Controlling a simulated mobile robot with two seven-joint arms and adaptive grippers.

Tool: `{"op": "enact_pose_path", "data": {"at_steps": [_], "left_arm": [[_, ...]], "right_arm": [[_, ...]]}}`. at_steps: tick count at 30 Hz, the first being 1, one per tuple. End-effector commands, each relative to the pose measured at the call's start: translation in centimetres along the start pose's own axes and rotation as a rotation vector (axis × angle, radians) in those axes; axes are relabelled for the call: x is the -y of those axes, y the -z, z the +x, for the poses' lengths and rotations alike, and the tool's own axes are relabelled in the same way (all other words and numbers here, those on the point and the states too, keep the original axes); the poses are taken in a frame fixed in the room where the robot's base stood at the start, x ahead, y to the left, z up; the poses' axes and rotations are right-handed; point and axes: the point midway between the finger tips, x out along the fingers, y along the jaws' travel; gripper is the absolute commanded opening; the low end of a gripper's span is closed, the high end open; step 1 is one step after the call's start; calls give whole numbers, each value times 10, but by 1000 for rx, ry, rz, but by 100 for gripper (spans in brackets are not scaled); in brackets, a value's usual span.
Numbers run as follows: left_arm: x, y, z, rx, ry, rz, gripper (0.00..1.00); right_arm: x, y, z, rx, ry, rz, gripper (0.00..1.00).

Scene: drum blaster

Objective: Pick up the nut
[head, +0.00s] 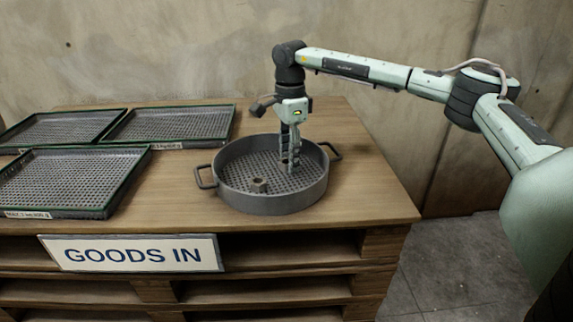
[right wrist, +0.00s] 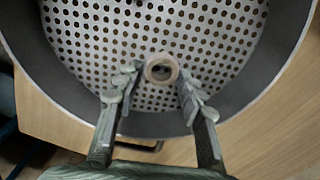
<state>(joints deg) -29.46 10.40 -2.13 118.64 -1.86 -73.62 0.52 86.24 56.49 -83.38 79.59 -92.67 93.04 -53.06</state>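The nut (head: 259,185) is a small grey-brown piece with a hole. It lies on the perforated floor of a round grey pan (head: 272,204) with two side handles. My right gripper (head: 290,168) points down into the pan, to the right of the nut and a little behind it in the head view. In the right wrist view, the right gripper (right wrist: 159,84) is open, with a finger on each side of the ring-shaped nut (right wrist: 161,70). I see a gap at the right finger; whether the left finger touches it I cannot tell. My left gripper is not in view.
The pan stands on a wooden pallet table (head: 366,196) with a "GOODS IN" sign (head: 132,253) on its front. Several green-rimmed mesh trays (head: 75,180) fill the left side. The pan's wall surrounds the nut. Bare wood lies right of the pan, and a wall stands behind.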

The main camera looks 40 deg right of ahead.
Motion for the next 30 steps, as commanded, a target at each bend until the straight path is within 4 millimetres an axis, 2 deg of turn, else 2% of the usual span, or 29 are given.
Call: {"op": "enact_pose_path", "data": {"at_steps": [1,8,17,20,24,30], "left_arm": [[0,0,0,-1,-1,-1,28],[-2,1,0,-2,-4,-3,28],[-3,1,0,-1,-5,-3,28],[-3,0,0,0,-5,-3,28],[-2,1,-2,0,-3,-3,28],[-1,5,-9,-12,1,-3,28]], "right_arm": [[0,0,0,0,0,0,29],[0,0,0,0,0,0,1],[1,0,-4,1,2,0,0],[1,0,-14,1,3,0,0],[1,-1,-41,2,4,-1,0],[-17,-41,-66,1,3,-8,0]]}}
